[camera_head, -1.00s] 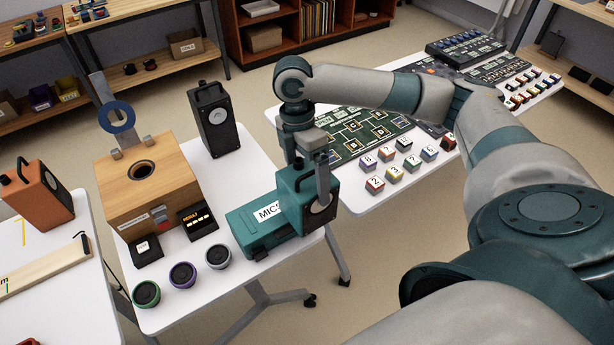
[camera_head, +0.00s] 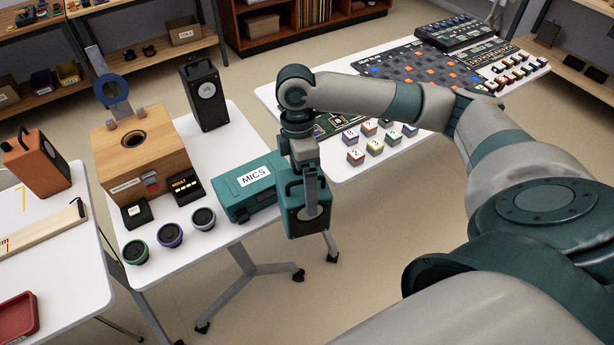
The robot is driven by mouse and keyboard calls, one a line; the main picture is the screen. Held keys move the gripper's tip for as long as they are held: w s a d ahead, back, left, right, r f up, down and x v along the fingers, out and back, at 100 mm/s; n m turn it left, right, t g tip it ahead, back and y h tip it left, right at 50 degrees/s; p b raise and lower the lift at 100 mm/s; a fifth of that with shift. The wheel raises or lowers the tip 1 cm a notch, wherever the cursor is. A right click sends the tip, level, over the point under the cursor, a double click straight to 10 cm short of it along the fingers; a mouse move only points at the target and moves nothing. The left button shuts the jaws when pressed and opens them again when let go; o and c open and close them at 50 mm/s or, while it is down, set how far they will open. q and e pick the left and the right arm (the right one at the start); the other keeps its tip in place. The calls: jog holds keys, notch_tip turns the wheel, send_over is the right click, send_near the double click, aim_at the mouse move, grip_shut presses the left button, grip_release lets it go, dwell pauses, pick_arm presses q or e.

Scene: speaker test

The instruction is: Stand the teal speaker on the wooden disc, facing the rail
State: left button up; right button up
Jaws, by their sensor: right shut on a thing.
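Floor shows below the speaker. A pale wooden strip (camera_head: 38,232), perhaps the rail, lies on the left table. No wooden disc is clearly visible. My left gripper is not in view.
The teal MICS case (camera_head: 238,200) lies on the middle table near a wooden box (camera_head: 168,160), a black speaker (camera_head: 208,100) and several round drivers. An orange speaker (camera_head: 34,158) and a red tray (camera_head: 17,317) are on the left table.

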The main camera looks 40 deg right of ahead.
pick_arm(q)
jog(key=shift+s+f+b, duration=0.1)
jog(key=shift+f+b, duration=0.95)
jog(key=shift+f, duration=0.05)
pick_arm(e)
jog(key=s+a+f+m+t+y, duration=0.1)
jog(key=s+a+f+m, duration=0.4)
jog(key=m, duration=0.9)
jog(key=shift+a+f+t, duration=0.5)
jog(key=shift+a+f, duration=1.2)
jog(key=shift+a, duration=0.3)
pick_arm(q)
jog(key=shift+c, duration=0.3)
